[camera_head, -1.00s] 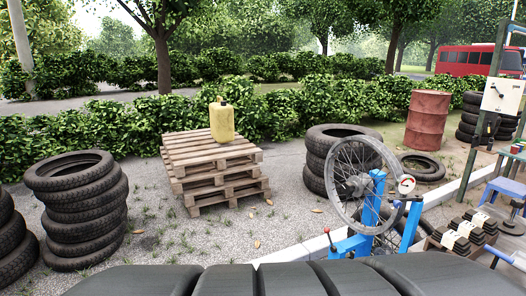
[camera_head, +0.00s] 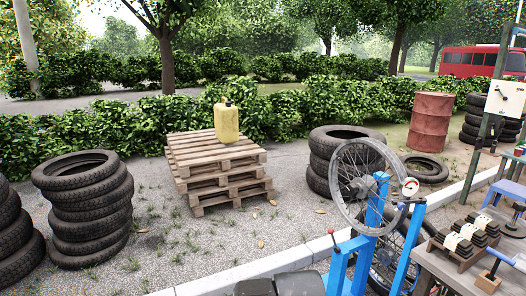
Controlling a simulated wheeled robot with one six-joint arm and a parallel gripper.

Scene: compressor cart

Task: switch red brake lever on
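A small lever with a red knob (camera_head: 332,233) stands up from the left side of a blue stand (camera_head: 372,215) in the head view. It leans slightly to the left at its top. The stand carries a spoked wheel (camera_head: 357,183) and a round red-and-white gauge (camera_head: 410,187). I cannot tell from this distance which setting the lever is in, or whether it is the brake lever. My gripper is not in view. No compressor cart can be made out.
Dark grey padded shapes (camera_head: 283,285) cover the bottom edge. A workbench (camera_head: 455,275) with dark blocks is at the lower right. Tyre stacks (camera_head: 88,210), wooden pallets (camera_head: 215,170) with a yellow can (camera_head: 226,122), and a rusty drum (camera_head: 430,122) stand behind. Gravel between them is open.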

